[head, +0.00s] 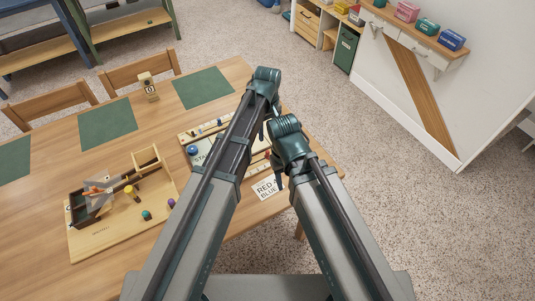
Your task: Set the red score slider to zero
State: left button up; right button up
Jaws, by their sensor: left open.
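A light wooden game board (186,137) lies on the table, marked START, with a blue round piece (192,150) at its left. A small red piece (267,154), which looks like the red score slider, shows on the board's near right part, partly hidden by my arms. Its setting on the scale cannot be read. My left gripper (264,132) points down over the board, open and empty, just beyond the red piece. My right gripper (278,181) hangs down just right of the red piece, near the card; its jaws are too small to judge. My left arm hides the board's middle.
A white card (267,188) reading RED and BLUE lies at the table's near edge. A wooden tray (85,246) with a toy catapult and small balls stands left. Green mats (107,124) and a wooden counter block (149,89) lie behind. Open floor is to the right.

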aim_at(267, 151)
pick_arm(q)
notch_tip(267, 151, down, 10)
jog(key=b, duration=0.9)
pick_arm(e)
notch_tip(267, 151, down, 10)
jog(key=shift+f, duration=0.1)
pick_arm(q)
grip_shut()
dwell(0.4)
